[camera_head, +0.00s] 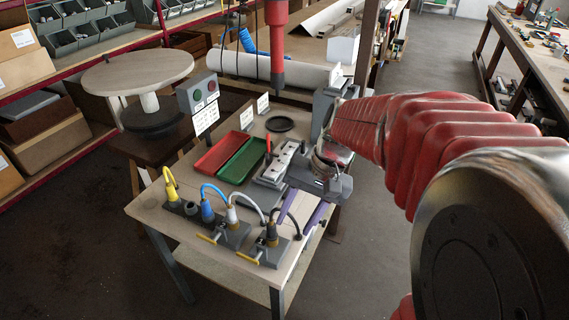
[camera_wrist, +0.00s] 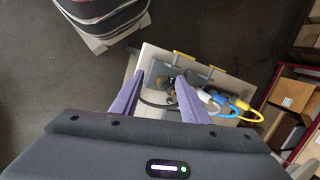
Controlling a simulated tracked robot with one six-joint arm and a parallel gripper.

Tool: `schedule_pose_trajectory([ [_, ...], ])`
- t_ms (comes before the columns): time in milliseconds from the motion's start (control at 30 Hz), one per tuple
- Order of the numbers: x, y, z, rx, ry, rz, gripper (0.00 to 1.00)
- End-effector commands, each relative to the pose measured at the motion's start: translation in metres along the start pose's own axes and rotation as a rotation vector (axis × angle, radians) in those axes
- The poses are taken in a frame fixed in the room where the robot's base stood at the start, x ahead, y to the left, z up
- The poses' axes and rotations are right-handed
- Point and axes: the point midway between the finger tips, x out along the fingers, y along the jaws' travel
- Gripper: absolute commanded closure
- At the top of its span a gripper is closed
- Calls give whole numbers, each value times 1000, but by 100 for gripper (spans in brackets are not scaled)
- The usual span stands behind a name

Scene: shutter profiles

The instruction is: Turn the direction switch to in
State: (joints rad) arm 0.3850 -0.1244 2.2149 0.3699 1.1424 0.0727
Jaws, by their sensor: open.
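No part carries a label I can read as the direction switch. Two yellow handles sit on dark grey blocks at the table's front, the left handle (camera_head: 210,238) and the right handle (camera_head: 248,258). Both handles also show in the wrist view, one (camera_wrist: 184,54) ahead of the fingertips and one (camera_wrist: 212,67) to the right. A small red lever (camera_head: 268,144) stands by a grey and white device (camera_head: 279,164). My gripper (camera_head: 296,222), also in the wrist view (camera_wrist: 160,78), is open with purple fingers. It is empty, above the table's right side near the black-plugged block.
Yellow (camera_head: 170,184), blue and white cables run from plugs on the blocks. A red tray (camera_head: 216,153) and a green tray (camera_head: 243,160) lie behind. A control box (camera_head: 197,92) has green and red buttons. A round-topped stand (camera_head: 138,72) is at left; floor is clear in front.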

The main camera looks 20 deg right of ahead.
Motion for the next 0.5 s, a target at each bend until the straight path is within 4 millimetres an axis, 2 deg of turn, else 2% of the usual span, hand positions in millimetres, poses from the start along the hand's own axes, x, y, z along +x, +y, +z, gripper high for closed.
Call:
schedule_pose_trajectory([
  [500, 37, 35, -74, 405, -255, -204, 59],
])
